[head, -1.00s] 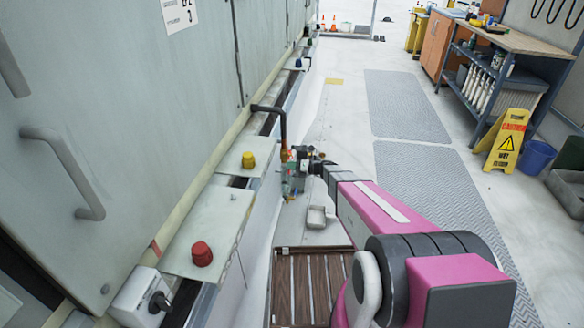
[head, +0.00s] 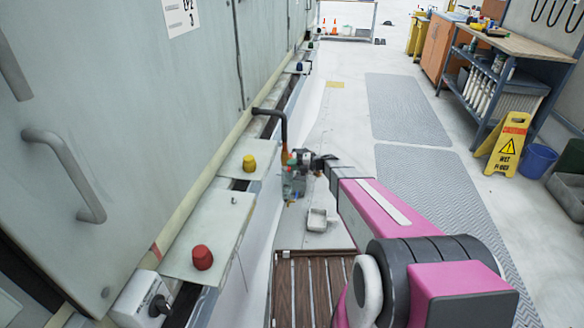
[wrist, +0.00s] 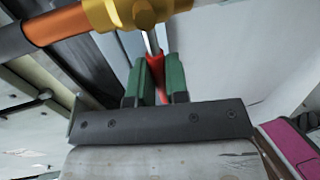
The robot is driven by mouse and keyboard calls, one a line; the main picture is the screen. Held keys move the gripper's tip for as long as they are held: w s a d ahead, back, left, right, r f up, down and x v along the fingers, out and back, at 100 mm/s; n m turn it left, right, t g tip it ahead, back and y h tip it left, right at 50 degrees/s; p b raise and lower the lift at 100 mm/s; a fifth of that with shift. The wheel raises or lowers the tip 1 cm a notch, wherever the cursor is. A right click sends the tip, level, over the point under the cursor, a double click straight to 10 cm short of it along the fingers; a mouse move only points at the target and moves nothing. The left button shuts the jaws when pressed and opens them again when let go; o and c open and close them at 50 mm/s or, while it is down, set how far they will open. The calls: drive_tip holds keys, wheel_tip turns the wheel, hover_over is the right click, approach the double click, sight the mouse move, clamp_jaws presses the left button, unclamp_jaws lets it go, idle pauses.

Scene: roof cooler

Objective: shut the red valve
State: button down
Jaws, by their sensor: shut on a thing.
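In the wrist view the red valve handle (wrist: 154,62) is a narrow red lever hanging below a brass valve body (wrist: 140,12). The valve sits on a copper pipe section (wrist: 60,25). My gripper (wrist: 157,78) has green fingers, one on each side of the red lever, and is shut on it. More red shows between the fingers. In the head view my gripper (head: 300,160) is at the lower end of the dark bent pipe (head: 283,125). The valve is mostly hidden there, and the lever's exact angle is hard to tell.
A red knob (head: 202,257) and a yellow knob (head: 248,162) stand on pale plates along the left wall. A small grey tray (head: 317,219) lies below my gripper, beyond a slatted wooden platform (head: 308,285). The floor to the right has grey mats (head: 405,108).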

idle(0.6)
drive_tip(key=c, duration=1.1)
unclamp_jaws()
drive_tip(key=shift+d+r, duration=0.1)
drive_tip(key=shift+d, duration=0.05)
drive_tip(key=v, duration=1)
drive_tip(key=shift+d, duration=0.25)
drive_tip(key=shift+r, duration=0.1)
